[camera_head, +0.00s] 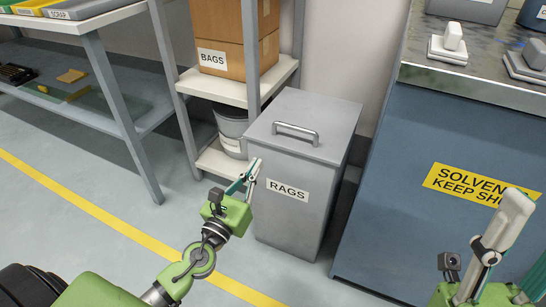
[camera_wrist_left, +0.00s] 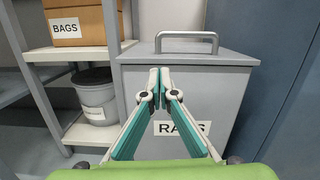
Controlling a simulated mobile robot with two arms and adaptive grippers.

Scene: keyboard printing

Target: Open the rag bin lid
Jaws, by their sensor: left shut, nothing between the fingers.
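The grey rag bin (camera_head: 275,218) with a RAGS label stands on the floor in the middle of the head view. Its flat lid (camera_head: 338,122) is closed and has a metal bar handle (camera_head: 296,130) on top. My left gripper (camera_head: 254,165) is shut and empty, in front of the bin near its upper front left. In the left wrist view the shut fingertips (camera_wrist_left: 160,70) show before the bin's front, below the lid's handle (camera_wrist_left: 187,36). My right gripper (camera_head: 500,230) is at the lower right, by the blue cabinet; its fingers are seen from an angle that hides the gap.
A shelf (camera_head: 210,88) with a BAGS box (camera_head: 228,45) and a grey bucket (camera_head: 232,128) stands left of the bin. A blue cabinet (camera_head: 400,170) with a yellow solvent sign stands close on the right. Open floor with a yellow line (camera_head: 90,208) lies to the left.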

